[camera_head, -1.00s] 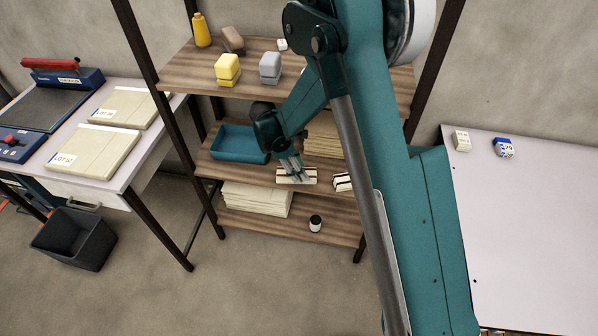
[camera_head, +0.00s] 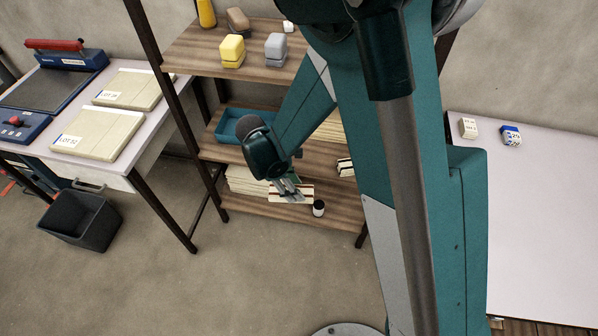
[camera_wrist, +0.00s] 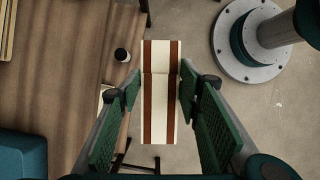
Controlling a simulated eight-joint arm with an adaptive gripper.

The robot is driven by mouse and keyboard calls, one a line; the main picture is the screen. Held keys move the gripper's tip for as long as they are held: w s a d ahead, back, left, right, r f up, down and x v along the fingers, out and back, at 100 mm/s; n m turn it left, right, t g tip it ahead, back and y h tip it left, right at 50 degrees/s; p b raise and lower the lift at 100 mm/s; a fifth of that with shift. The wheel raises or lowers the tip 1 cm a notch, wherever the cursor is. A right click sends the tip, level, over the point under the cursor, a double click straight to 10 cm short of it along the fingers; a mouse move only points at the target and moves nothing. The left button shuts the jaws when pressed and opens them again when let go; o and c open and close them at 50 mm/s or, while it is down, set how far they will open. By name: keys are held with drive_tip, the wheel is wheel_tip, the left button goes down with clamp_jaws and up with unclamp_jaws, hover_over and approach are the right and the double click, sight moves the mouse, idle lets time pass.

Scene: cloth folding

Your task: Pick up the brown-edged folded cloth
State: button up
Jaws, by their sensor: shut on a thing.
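The brown-edged folded cloth (camera_wrist: 160,58) is cream with two brown stripes along it. In the wrist view it lies lengthwise between the green-padded fingers of my gripper (camera_wrist: 158,98). In the head view my gripper (camera_head: 287,187) is shut on the cloth (camera_head: 302,194) and holds it in front of the shelf unit, seen against the lower shelf. The fingers partly cover the cloth there.
A teal tray (camera_head: 228,128) sits on the middle shelf. Open floor (camera_head: 250,270) lies in front; a bin (camera_head: 85,220) stands left.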

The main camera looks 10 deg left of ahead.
drive_tip(key=s, duration=1.5)
drive_tip(key=shift+s, duration=0.25)
